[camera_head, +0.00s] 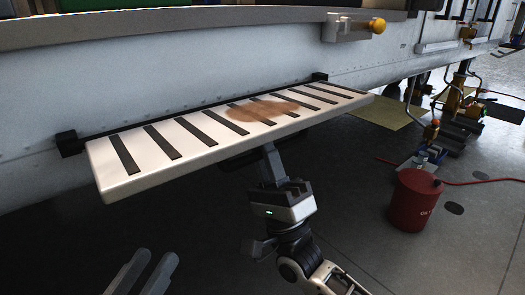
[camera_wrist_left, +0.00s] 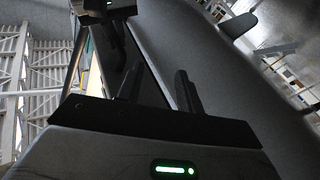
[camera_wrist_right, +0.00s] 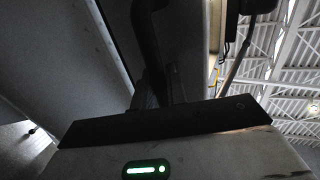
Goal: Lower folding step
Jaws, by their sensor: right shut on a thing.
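The folding step (camera_head: 190,152), a white board with black grip strips and a brown stain, stands out from the helicopter's side on a dark hinge bar (camera_head: 110,132). It looks roughly level. My right gripper (camera_head: 270,160) reaches up to the front edge from below, its fingertips partly hidden by the board. In the right wrist view its fingers (camera_wrist_right: 161,92) are closed around a dark curved bar (camera_wrist_right: 148,45). My left gripper (camera_head: 157,256) is at the lower left, below and apart from the step. Its fingers (camera_wrist_left: 157,85) are spread and empty in the left wrist view.
The grey helicopter side (camera_head: 40,110) runs behind the step, with a yellow-knobbed fitting (camera_head: 377,25) above. A red canister (camera_head: 413,203) with a red hose stands on the floor at right, near yellow equipment (camera_head: 455,105). The floor below the step is mostly clear.

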